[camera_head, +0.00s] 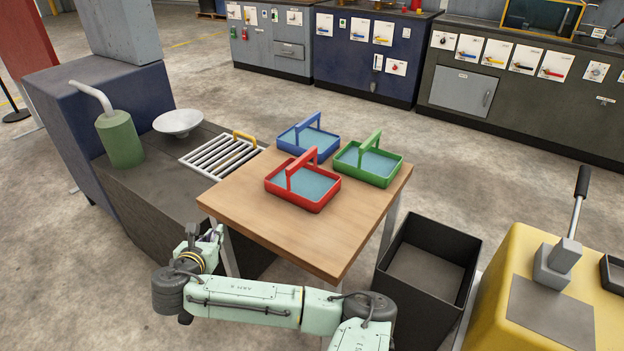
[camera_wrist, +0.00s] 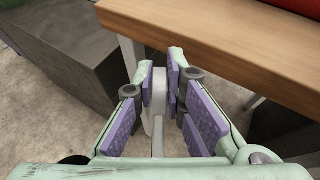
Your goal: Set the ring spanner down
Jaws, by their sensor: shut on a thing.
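My gripper (camera_wrist: 161,78) is shut on a pale grey bar, which I take to be the ring spanner (camera_wrist: 158,125). In the wrist view the bar stands between the purple finger pads; its ring end cannot be made out. In the head view my gripper (camera_head: 213,234) is low beside the left front edge of the wooden table (camera_head: 325,252), and the spanner cannot be told apart there. The wrist view shows the table edge (camera_wrist: 225,48) just beyond the fingertips, with a pale table leg behind them.
Red (camera_head: 312,207), blue (camera_head: 290,154) and green (camera_head: 388,182) handled trays stand on the table; its front part is bare. Left is a dark bench with a white rack (camera_head: 215,158), a dish (camera_head: 178,122) and a green can (camera_head: 120,140). A black open bin (camera_head: 430,255) stands right.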

